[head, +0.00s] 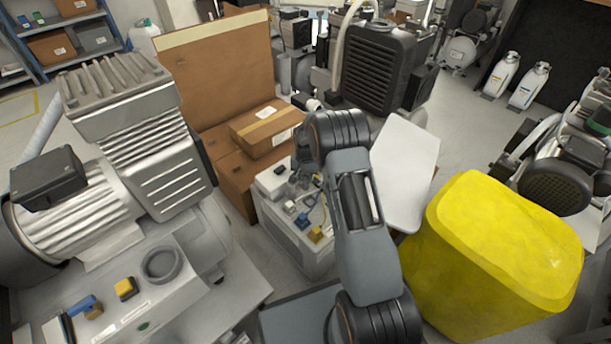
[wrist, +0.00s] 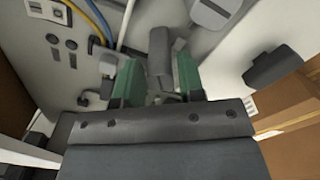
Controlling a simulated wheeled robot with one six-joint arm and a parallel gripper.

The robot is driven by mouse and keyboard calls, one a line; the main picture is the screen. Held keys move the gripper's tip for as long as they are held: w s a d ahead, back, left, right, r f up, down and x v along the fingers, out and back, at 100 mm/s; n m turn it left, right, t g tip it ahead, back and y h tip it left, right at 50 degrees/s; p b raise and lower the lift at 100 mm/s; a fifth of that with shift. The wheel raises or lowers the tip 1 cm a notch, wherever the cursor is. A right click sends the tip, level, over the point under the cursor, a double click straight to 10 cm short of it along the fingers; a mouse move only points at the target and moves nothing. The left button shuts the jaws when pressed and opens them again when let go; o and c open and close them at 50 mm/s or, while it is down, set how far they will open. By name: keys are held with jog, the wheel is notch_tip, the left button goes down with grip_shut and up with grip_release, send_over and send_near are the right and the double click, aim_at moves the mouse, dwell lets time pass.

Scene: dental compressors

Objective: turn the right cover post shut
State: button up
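In the wrist view, my gripper (wrist: 160,78) has two green fingers that stand apart. A dark grey post (wrist: 160,52) rises between them, with little room at its sides; whether the fingers touch it cannot be told. A second dark post (wrist: 275,68) stands to the right on the same pale housing (wrist: 225,60), clear of the fingers. Which one is the right cover post is not marked. In the head view, the pale unit (head: 290,238) under my arm carries small blue and yellow parts; my arm hides most of my gripper and the posts.
Blue and yellow hoses (wrist: 92,22) run beside the fingers at the upper left. Cardboard boxes (head: 235,185) stand left of the unit. A yellow container (head: 490,262) and a white panel (head: 404,165) are on its right. A large compressor (head: 135,150) fills the left.

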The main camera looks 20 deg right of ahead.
jog(key=shift+c, duration=0.3)
jog(key=c, duration=0.6)
jog(key=n+p, duration=0.2)
jog(key=n, duration=0.2)
jog(key=shift+d+r+n, duration=0.1)
jog(key=shift+n, duration=0.3)
jog(key=n+p, duration=0.1)
jog(key=n, duration=0.4)
jog(key=shift+n, duration=0.7)
